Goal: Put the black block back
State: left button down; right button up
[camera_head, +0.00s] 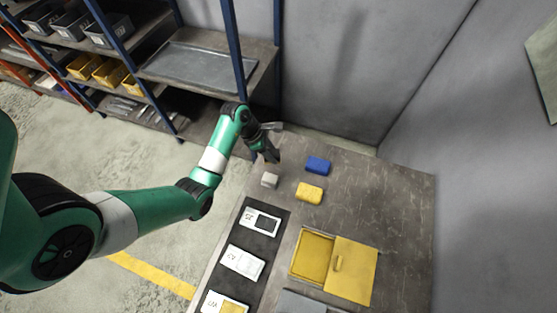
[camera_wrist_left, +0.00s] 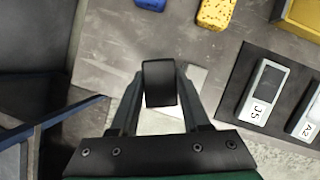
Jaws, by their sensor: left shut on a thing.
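My left gripper (camera_head: 272,156) is over the far left part of the table, beyond the small whitish block. In the left wrist view, its two fingers (camera_wrist_left: 160,84) are shut on a black block (camera_wrist_left: 159,70), held between the tips. In the head view, the block cannot be told apart from the dark fingers. A black mat (camera_head: 236,232) on the table carries pale plates. The far plate (camera_head: 250,216), marked J5, has a dark rectangle on it; it also shows in the left wrist view (camera_wrist_left: 258,109). My right gripper is not in view.
A whitish block (camera_head: 269,180), a blue block (camera_head: 317,165) and a yellow block (camera_head: 309,193) lie near the gripper. A yellow box (camera_head: 296,257) has its lid (camera_head: 356,272) at its right. Shelving (camera_head: 230,45) stands behind, left. The table's right side is clear.

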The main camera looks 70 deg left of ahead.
aim_at(278, 153)
pick_arm(q)
jog(key=w+f, duration=0.1)
jog(key=w+a+f+b, duration=0.1)
jog(key=f, duration=0.1)
jog(key=w+f, duration=0.1)
jog(key=shift+a+f+b, duration=0.3)
jog(key=shift+a+f, duration=0.05)
notch_tip(278, 153, down, 3)
jog(key=shift+w+a+b, duration=0.1)
jog(key=shift+w+b, duration=0.05)
jog(key=shift+b, duration=0.6)
jog(key=shift+f, duration=0.2)
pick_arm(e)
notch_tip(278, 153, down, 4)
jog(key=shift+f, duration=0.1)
pick_arm(q)
jog(key=shift+f, duration=0.2)
jog(key=shift+c, duration=1.8)
grip_release()
